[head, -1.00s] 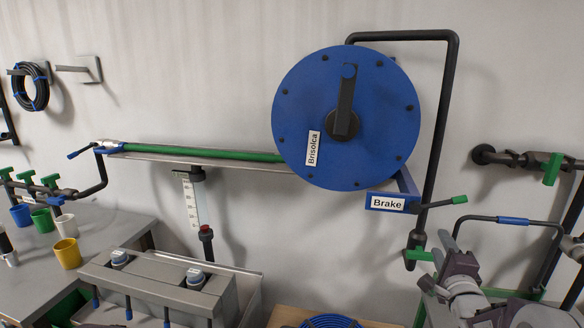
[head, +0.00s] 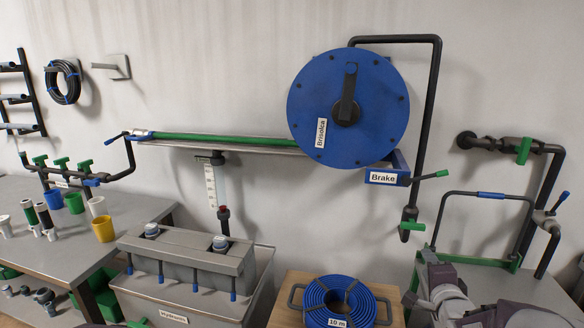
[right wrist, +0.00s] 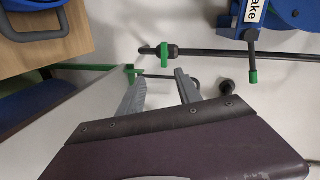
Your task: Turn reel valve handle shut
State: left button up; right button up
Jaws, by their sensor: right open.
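The reel valve's green handle (head: 411,226) sits on the lower end of the dark pipe that comes down beside the blue reel (head: 345,140). It lies roughly crosswise to the pipe. It also shows in the right wrist view (right wrist: 165,52), beyond my fingertips. My right gripper (right wrist: 160,88) is open, with nothing seen between its grey fingers, and is apart from the handle. In the head view my right arm is at the bottom right, below the valve. My left gripper is not in view.
A brake lever with a green grip (head: 442,173) sticks out above the valve. A blue hose coil (head: 338,300) lies on a wooden surface at bottom centre. A pipe frame with a blue grip (head: 491,196) stands at right. Bare wall surrounds the valve.

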jog(key=s+a+f+n+g, duration=0.2)
jog(key=f+n, duration=0.1)
jog(key=s+a+f+n+g+y, duration=0.1)
jog(key=s+a+f+n+g, duration=0.1)
jog(key=a+f+n, duration=0.1)
jog(key=s+a+f+n+g+y, duration=0.1)
jog(key=s+a+f+n+g, duration=0.1)
jog(key=f, duration=0.3)
jog(key=shift+s+a+f+n, duration=0.1)
jog(key=shift+s+a+n, duration=0.3)
jog(key=shift+s+a, duration=0.2)
jog(key=s+a+f+n+g+y, duration=0.1)
jog(key=s+a+f+n+g, duration=0.25)
jog(key=s, duration=0.25)
jog(key=s+a+f+n+g, duration=0.2)
jog(key=s+a+f+n, duration=0.1)
jog(key=s+n, duration=0.25)
jog(key=s+a+f+g+b, duration=0.15)
jog(key=s+f+b, duration=0.35)
jog(key=f+b, duration=0.65)
notch_tip(320, 180, up, 27)
jog(key=p, duration=2.8)
jog(key=shift+g+y, duration=0.3)
jog(key=shift+g, duration=0.1)
